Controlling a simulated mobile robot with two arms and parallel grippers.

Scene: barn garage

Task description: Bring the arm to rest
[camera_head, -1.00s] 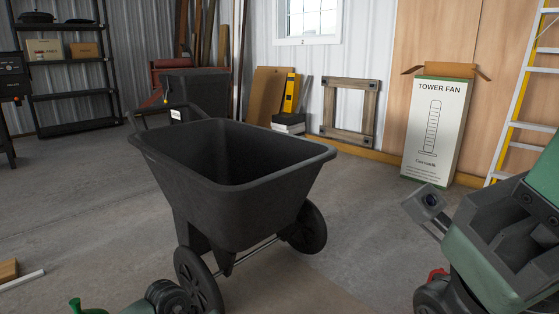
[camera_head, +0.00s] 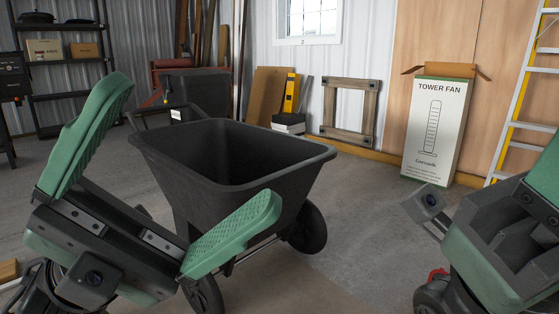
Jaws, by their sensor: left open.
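My left gripper (camera_head: 178,158) is raised at the lower left of the head view. Its two green fingers are spread wide apart with nothing between them. The right-hand finger overlaps the front of the black wheelbarrow (camera_head: 235,155) in the picture; I cannot tell whether they touch. The wheelbarrow stands upright on its wheels, and its tub looks empty. My right arm shows at the right edge, green and dark grey; its gripper fingers are not clearly visible.
A tower fan box (camera_head: 436,128) with open flaps stands by the back wall, beside a yellow-edged ladder (camera_head: 519,100). A wooden frame (camera_head: 349,110) leans at the wall. A black shelf (camera_head: 70,97) stands at back left. Bare floor (camera_head: 365,225) lies right of the wheelbarrow.

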